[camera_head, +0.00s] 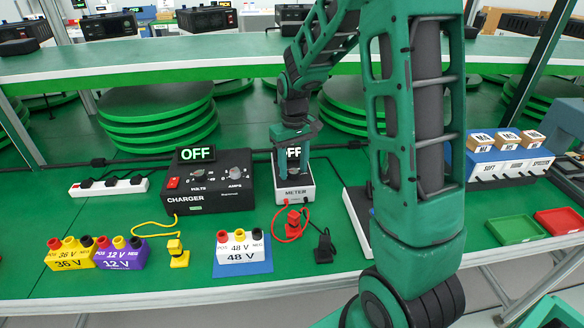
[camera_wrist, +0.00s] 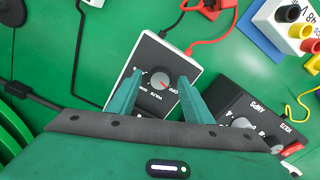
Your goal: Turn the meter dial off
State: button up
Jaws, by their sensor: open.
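The meter (camera_head: 294,192) is a small box, white with a dark face, on the green table in the head view. The sign above it is partly covered by my gripper (camera_head: 294,152); the letters "FF" show. In the wrist view the meter (camera_wrist: 190,62) lies under my gripper (camera_wrist: 161,78). Its round grey dial (camera_wrist: 158,77) has a red mark pointing to the lower right, toward printed lettering that seems to read OFF. My gripper is open, with one finger on each side of the dial. I cannot tell whether the fingers touch it.
The black charger (camera_head: 208,186) stands close at the meter's left, with an OFF sign above. Red and black leads with plugs (camera_head: 292,224) lie in front. A white 48 V block (camera_head: 240,247) is front left. A shelf (camera_head: 180,62) runs above the table.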

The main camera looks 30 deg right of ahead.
aim_at(294, 171)
notch_tip(294, 171, up, 11)
jog(key=shift+f, duration=0.2)
dwell(0.6)
jog(key=s+d+m, duration=0.2)
jog(key=s+m, duration=0.1)
jog(key=s, duration=1.2)
jog(key=s+d+m, duration=0.2)
jog(key=s+m, duration=0.1)
jog(key=s, duration=1.3)
jog(key=shift+d+f+m, duration=0.2)
jog(key=shift+f+m, duration=0.1)
jog(key=shift+f, duration=0.05)
jog(key=shift+w+f, duration=0.25)
jog(key=shift+w, duration=0.35)
